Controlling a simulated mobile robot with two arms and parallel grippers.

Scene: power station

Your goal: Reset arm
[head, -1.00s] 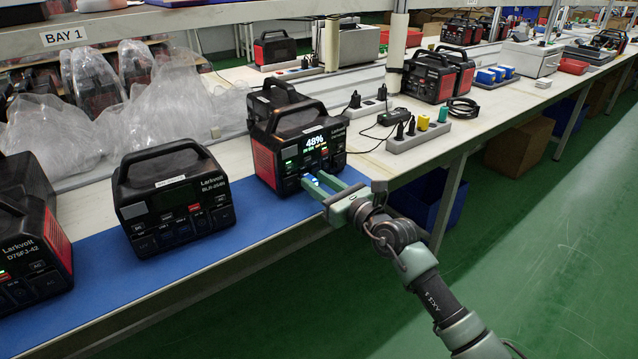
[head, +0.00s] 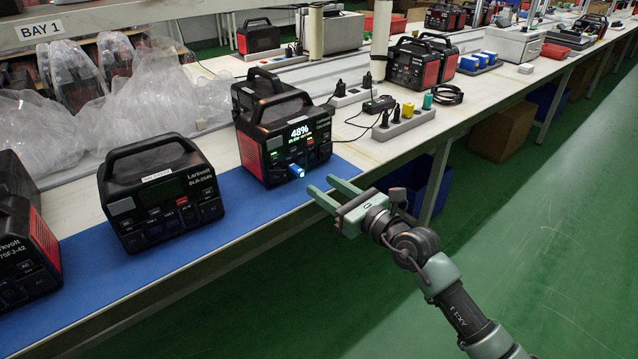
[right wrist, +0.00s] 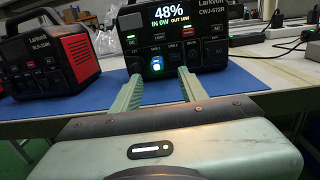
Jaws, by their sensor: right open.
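My right gripper (head: 326,192) is open and empty, in front of the bench edge and apart from the power station. It also shows in the right wrist view (right wrist: 160,85), its two green fingers pointing toward the power station. The black and red power station (head: 283,135) stands upright on the blue mat; its lit screen reads 48%, and it also shows in the right wrist view (right wrist: 185,45). A small blue plug (head: 297,171) with a glowing end sits in the front of this station, clear of the fingers. My left gripper is not in view.
Another Larkvolt station (head: 160,195) stands left on the blue mat (head: 225,225), with one more at the left edge (head: 22,235). A power strip (head: 405,122) with plugs lies to the right. The green floor (head: 540,230) right of the bench is clear.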

